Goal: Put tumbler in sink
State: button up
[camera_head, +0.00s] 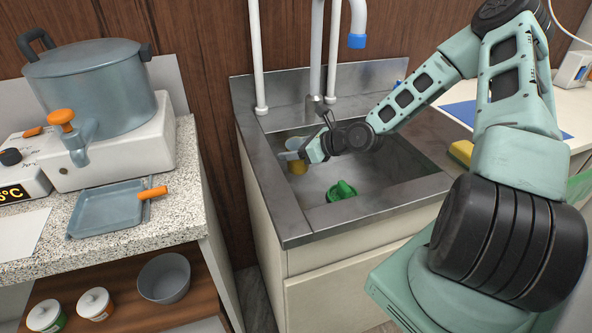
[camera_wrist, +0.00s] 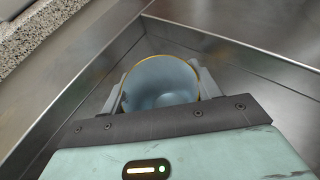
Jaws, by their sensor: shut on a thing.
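The tumbler (camera_wrist: 160,82) is pale blue-grey with a gold rim in the wrist view. It sits between the two fingers of my gripper (camera_wrist: 160,95), which is shut on it. In the head view the tumbler (camera_head: 297,165) shows partly at my gripper (camera_head: 290,156), with a yellowish lower part. Both are over or inside the left side of the metal sink basin (camera_head: 315,190). I cannot tell whether the tumbler touches the basin floor. In the wrist view the sink walls (camera_wrist: 90,75) rise around it.
A green object (camera_head: 341,191) lies in the basin to the right of the tumbler. Pipes and a tap (camera_head: 317,60) stand behind the basin. A speckled counter (camera_head: 150,220) with a large pot (camera_head: 92,90) is on the left. A yellow sponge-like block (camera_head: 461,152) sits to the right.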

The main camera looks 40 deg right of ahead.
aim_at(295, 166)
jog(key=shift+f, duration=3.15)
jog(key=shift+f, duration=0.15)
jog(key=o, duration=0.7)
jog(key=shift+r, duration=0.2)
jog(key=v, duration=1.2)
jog(key=shift+d, duration=0.1)
